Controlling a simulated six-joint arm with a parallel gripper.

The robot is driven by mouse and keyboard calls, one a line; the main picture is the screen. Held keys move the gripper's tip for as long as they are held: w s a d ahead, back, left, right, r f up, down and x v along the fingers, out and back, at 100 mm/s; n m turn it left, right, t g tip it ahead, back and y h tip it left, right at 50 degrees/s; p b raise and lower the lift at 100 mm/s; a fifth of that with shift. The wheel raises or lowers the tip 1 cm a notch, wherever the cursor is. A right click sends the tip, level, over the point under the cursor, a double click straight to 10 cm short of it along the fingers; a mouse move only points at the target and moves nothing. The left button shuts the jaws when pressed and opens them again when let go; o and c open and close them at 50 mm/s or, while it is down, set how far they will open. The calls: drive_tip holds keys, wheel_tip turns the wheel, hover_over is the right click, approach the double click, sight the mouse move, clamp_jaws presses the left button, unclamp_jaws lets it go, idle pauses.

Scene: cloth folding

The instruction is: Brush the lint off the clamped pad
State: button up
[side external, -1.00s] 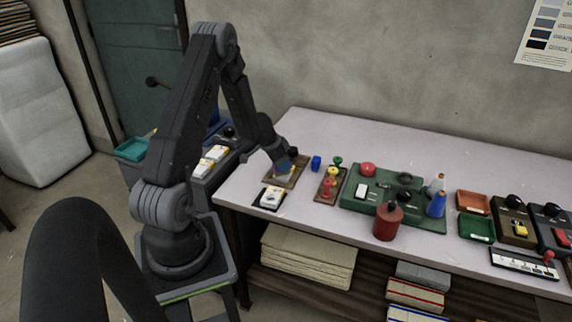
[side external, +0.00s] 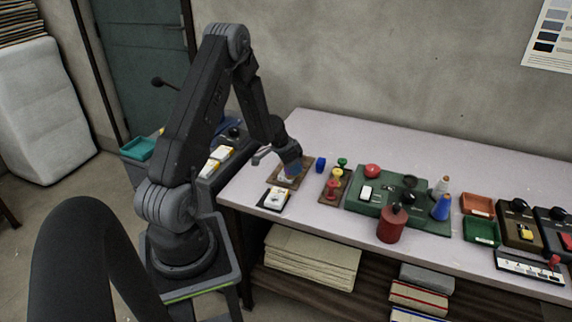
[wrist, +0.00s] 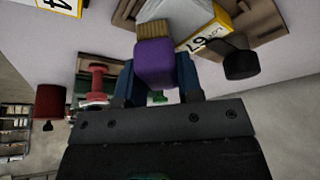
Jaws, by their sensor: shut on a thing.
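My gripper (wrist: 158,85) has blue fingers, shut on the purple handle of a brush (wrist: 155,62). The brush's tan bristles point away from the fingers. Beyond them is a pale grey-white pad (wrist: 184,12) on a brown board (wrist: 265,14), partly hidden by the brush. I cannot tell whether the bristles touch the pad or make out lint.
A white-and-yellow block (side external: 277,196) on a dark base is close in front. A blue piece (side external: 320,164) and a board with coloured spools (side external: 335,186) stand just right. Farther right are a green board (side external: 420,216) and a red canister (side external: 391,226). The table's back is clear.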

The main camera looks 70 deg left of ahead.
drive_tip(key=shift+r, duration=4.05)
